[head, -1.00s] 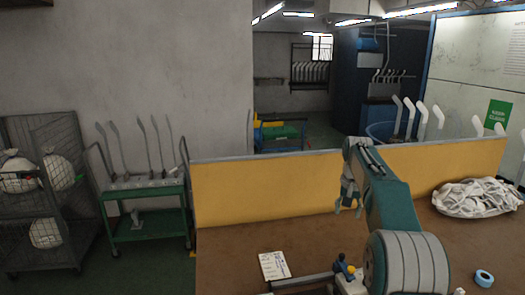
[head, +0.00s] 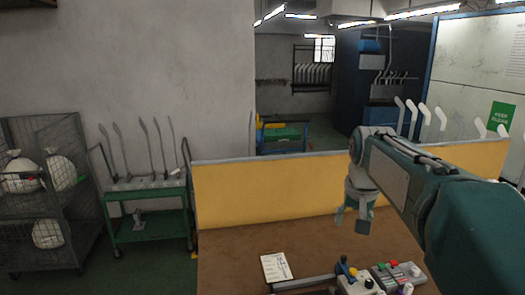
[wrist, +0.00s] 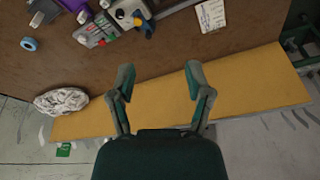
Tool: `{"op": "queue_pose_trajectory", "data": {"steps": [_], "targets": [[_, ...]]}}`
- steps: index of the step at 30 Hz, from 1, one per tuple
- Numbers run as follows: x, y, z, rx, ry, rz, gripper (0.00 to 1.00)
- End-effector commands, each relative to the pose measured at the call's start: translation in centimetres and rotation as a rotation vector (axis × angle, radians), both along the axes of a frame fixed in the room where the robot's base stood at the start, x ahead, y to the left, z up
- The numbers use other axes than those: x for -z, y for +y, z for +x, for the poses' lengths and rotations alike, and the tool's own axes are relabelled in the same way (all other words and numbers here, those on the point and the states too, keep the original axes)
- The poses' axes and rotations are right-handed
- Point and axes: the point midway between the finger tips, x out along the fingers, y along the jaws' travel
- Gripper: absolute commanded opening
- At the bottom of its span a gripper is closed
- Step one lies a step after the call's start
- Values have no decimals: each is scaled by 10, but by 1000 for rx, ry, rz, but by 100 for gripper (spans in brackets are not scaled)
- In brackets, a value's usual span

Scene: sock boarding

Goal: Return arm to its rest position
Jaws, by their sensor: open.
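My gripper (head: 353,222) hangs above the brown table (head: 235,250) in the head view, near the yellow back board (head: 270,190). Its fingers point down and are apart, with nothing between them. In the wrist view the two fingers of my gripper (wrist: 160,80) are spread wide and empty over the table and the yellow board (wrist: 240,100). My arm reaches in from the right side of the head view and hides the right part of the table.
A control box with coloured knobs (head: 398,277) and a white card (head: 275,266) lie on the table. A pile of white socks (wrist: 61,101) and a blue tape roll (wrist: 29,44) show in the wrist view. A green cart (head: 150,195) and wire cage (head: 45,215) stand left.

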Motion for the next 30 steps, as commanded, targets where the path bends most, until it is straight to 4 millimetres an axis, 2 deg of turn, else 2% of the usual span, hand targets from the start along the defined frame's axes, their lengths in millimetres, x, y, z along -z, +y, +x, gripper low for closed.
{"op": "queue_pose_trajectory", "data": {"steps": [1, 7, 14, 23, 30], "targets": [[-2, 3, -12, -9, -12, -2, 65], [-2, 12, -53, -44, -48, -11, 65], [6, 21, -100, -85, -89, -23, 65], [29, 30, -161, -135, -143, -37, 65], [57, 36, -206, -177, -188, -49, 65]]}}
